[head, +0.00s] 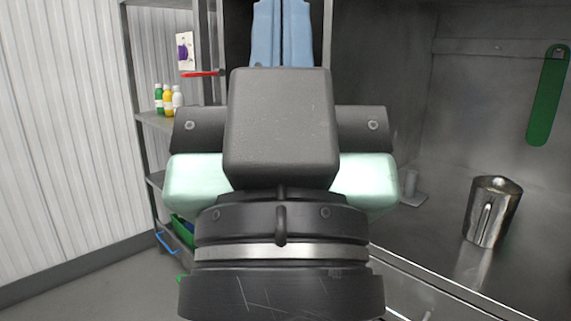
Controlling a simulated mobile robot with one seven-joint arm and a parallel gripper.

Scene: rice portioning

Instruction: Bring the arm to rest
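My gripper (283,32) is raised in front of the camera, pointing up and away, at the top middle of the head view. Its two light-blue fingers lie side by side with only a thin dark line between them, so it looks shut. No object shows between them. The top edge of the picture cuts off the fingertips. My dark grey wrist and arm fill the middle of the view and hide much of what lies behind.
A steel counter with a shiny metal container (488,213) is at the right. A green strip (548,95) hangs on the wall above. A shelf rack at the left holds several bottles (168,100) and a red-handled item (200,74). Open floor shows at lower left.

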